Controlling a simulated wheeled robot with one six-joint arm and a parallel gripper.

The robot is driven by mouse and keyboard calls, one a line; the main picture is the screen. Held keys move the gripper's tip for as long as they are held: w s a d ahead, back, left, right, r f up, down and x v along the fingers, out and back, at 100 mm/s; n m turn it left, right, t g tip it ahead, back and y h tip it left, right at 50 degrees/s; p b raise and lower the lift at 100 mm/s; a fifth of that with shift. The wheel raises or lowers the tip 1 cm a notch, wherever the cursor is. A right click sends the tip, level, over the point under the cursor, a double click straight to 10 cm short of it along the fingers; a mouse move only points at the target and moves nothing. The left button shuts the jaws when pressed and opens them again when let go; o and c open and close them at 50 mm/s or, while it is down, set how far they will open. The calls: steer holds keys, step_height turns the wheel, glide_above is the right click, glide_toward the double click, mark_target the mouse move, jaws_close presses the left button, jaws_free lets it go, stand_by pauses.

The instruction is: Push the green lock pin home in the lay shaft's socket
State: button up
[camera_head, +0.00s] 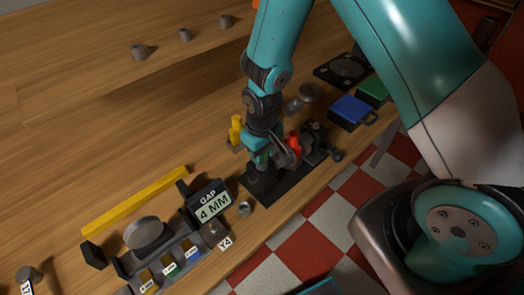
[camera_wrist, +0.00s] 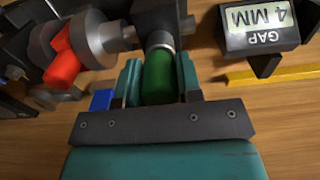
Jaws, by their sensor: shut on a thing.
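The green lock pin (camera_wrist: 158,82) is between the teal fingers of my gripper (camera_wrist: 159,72) in the wrist view. My gripper is shut on it. The pin's far end meets a grey metal collar (camera_wrist: 160,41) below a dark block (camera_wrist: 158,14); I cannot tell how deep it sits. A grey stepped shaft with discs (camera_wrist: 97,40), seemingly the lay shaft, runs up to the dark block on the left. In the head view my gripper (camera_head: 260,163) is low over the black fixture base (camera_head: 292,184). The pin is hidden there.
A red part (camera_wrist: 62,62) is left of my gripper; it also shows in the head view (camera_head: 294,145). A yellow post (camera_head: 236,130) stands behind the fixture. The "GAP 4 MM" sign (camera_head: 211,205) and a yellow bar (camera_head: 135,201) are at left. Blue (camera_head: 351,111) and green boxes stand right.

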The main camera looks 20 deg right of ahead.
steer(key=shift+f, duration=0.3)
steer(key=o, duration=1)
step_height(320, 180, up, 18)
steer(key=b, duration=0.3)
steer(key=s+a+r+n+y+b, duration=0.1)
steer(key=s+a+r+y, duration=0.1)
steer(key=s, duration=0.7)
steer(key=s+a+r+n+y, duration=0.2)
steer(key=s+r, duration=0.1)
steer(key=s, duration=0.6)
steer(key=shift+s+a+r+b, duration=0.25)
steer(key=shift+a+r+b, duration=0.05)
steer(key=shift+r+b, duration=0.1)
